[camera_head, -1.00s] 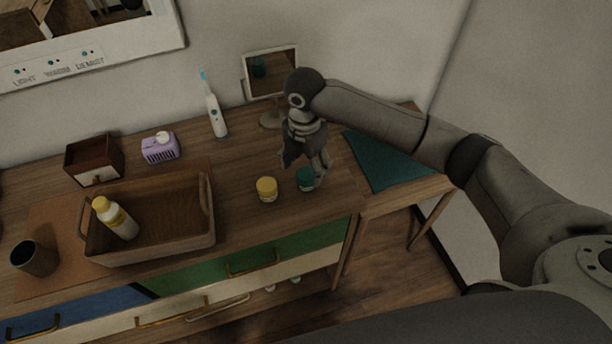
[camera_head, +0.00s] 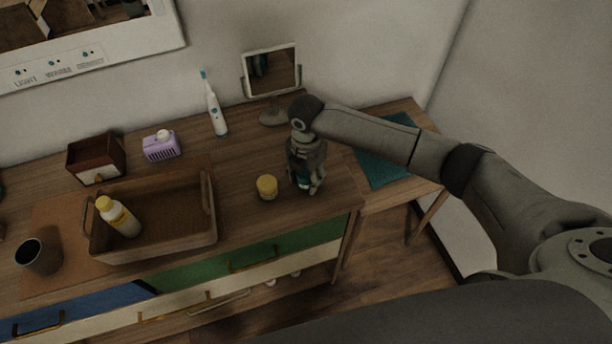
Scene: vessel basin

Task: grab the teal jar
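The teal jar (camera_head: 303,181) stands on the wooden counter, right of a yellow-lidded jar. Only a small part of it shows, as my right gripper (camera_head: 305,188) hides most of it. The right gripper is down over the teal jar, with fingers on both sides. I cannot tell whether the fingers press on it or still stand apart from it. My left gripper is not in view.
The yellow-lidded jar (camera_head: 267,187) stands close left of the gripper. A mirror (camera_head: 271,72) stands behind. A brown tray (camera_head: 160,256) with a yellow-capped bottle (camera_head: 119,217) is at left. A teal cloth (camera_head: 385,165) lies at right. The counter's front edge is near.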

